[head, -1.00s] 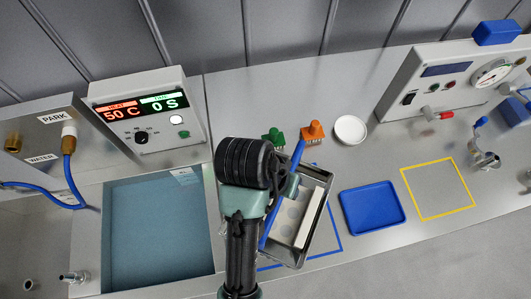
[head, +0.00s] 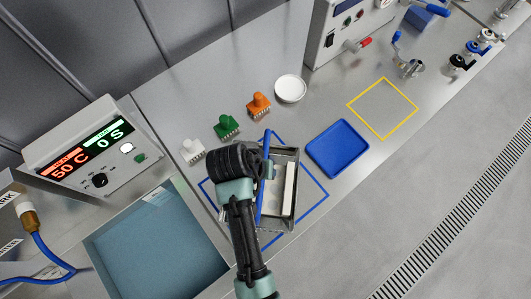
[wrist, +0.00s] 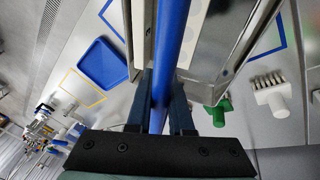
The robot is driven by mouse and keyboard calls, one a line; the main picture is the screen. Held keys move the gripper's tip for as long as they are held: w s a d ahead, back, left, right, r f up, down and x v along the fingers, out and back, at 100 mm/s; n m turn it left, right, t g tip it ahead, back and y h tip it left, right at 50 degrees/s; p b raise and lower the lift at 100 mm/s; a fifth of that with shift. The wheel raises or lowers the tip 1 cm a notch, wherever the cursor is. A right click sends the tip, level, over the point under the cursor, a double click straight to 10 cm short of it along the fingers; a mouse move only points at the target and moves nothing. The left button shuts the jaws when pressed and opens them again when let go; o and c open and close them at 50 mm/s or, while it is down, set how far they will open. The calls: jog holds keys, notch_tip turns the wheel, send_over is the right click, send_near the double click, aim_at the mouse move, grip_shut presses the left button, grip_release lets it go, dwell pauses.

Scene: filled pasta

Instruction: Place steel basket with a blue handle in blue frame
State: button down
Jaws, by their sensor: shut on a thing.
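The steel basket (head: 296,158) has a long blue handle (head: 266,148) and a white strip inside. In the head view it appears over the blue frame (head: 316,203) marked on the counter, turned at an angle to the frame's sides. I cannot tell whether it touches the counter. My gripper (head: 268,172) is shut on the blue handle, which runs between the fingers in the wrist view (wrist: 172,45). Frame lines show on both sides of the basket there (wrist: 272,38). My arm hides the basket's left part in the head view.
A blue tray (head: 338,148) lies right of the frame, with a yellow frame (head: 401,123) beyond. White (head: 192,151), green (head: 226,127) and orange (head: 259,104) brushes and a white dish (head: 290,88) stand behind. A water bath (head: 155,245) is at left.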

jog(key=shift+f, duration=0.6)
jog(key=c, duration=0.8)
grip_release()
jog(key=b+v, duration=0.1)
jog(key=v, duration=1.1)
jog(key=w+a+r+t+y, duration=0.1)
jog(key=w+r+t+y, duration=0.1)
jog(key=w+r+t, duration=1.1)
jog(key=w+r, duration=0.1)
jog(key=r, duration=0.8)
jog(key=w+r+t, duration=0.1)
jog(key=w+r, duration=0.2)
jog(key=r, duration=0.7)
jog(key=s+d+r+t, duration=0.1)
jog(key=s+r+t, duration=0.2)
jog(key=r, duration=0.6)
jog(key=s+d+r+n+t, duration=0.1)
jog(key=s+r+t, duration=0.3)
jog(key=r, duration=0.5)
jog(key=s+d+r+t, duration=0.1)
jog(key=s+r+t, duration=0.3)
jog(key=r, duration=0.5)
jog(key=shift+d+r+y, duration=0.1)
jog(key=shift+d+y, duration=0.2)
jog(key=shift+y, duration=0.1)
